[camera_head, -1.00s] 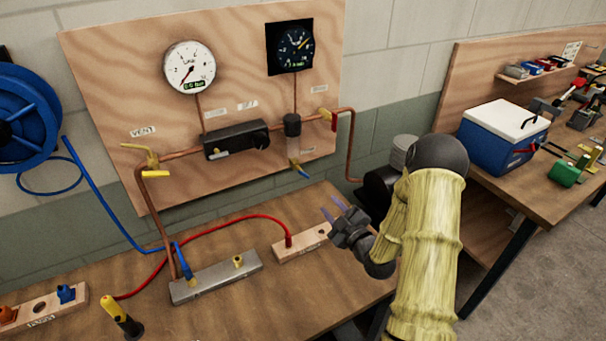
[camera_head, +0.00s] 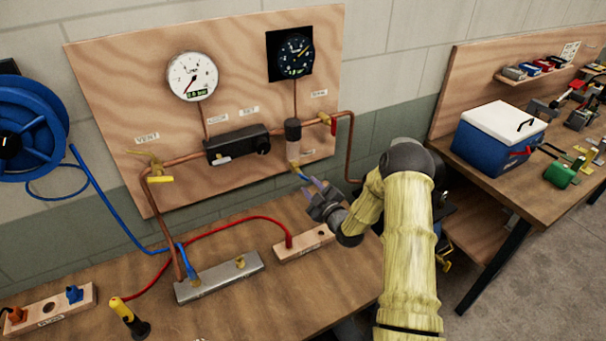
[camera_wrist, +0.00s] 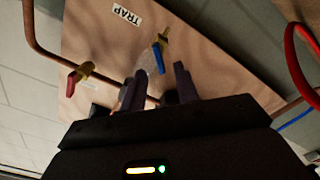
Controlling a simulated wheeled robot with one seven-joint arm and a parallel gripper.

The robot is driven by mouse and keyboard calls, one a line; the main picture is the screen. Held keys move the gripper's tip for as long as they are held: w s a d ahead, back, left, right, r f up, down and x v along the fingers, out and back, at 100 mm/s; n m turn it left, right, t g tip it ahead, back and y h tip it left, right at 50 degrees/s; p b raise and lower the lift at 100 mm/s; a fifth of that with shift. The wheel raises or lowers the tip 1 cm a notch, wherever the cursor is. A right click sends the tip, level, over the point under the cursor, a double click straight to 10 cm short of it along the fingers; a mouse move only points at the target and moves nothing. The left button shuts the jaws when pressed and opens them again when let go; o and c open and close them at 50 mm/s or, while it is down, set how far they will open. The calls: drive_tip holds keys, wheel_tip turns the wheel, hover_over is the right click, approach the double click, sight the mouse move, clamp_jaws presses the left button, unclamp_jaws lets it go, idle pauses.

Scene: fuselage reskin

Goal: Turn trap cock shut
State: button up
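The trap cock is a small brass valve with a blue lever (camera_head: 302,176), below the trap bowl (camera_head: 293,150) on the wooden panel. In the wrist view the blue lever (camera_wrist: 159,56) hangs from its brass body (camera_wrist: 166,37), near the TRAP label (camera_wrist: 127,15). My gripper (camera_head: 311,187) is just below and right of the lever in the head view. It is open and empty. In the wrist view, its two fingers (camera_wrist: 159,82) stand apart, with the lever showing between and beyond their tips. I see no clear contact. The trap bowl is partly hidden behind the fingers.
A copper pipe (camera_head: 350,150) bends down right of the trap, beside a red-handled valve (camera_head: 333,124). A red hose (camera_head: 240,219) runs across the bench to a wooden block (camera_head: 305,243) below my gripper. A black regulator (camera_head: 238,145) sits left of the trap.

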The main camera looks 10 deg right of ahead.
sight(305, 179)
drive_tip(key=p+x, duration=0.1)
drive_tip(key=x, duration=0.4)
drive_tip(key=shift+w+p, duration=0.2)
drive_tip(key=shift+p, duration=0.1)
drive_tip(key=shift+w+a, duration=0.25)
drive_tip(key=shift+w, duration=0.05)
drive_tip(key=shift+s, duration=0.1)
drive_tip(key=shift+d, duration=0.15)
clamp_jaws()
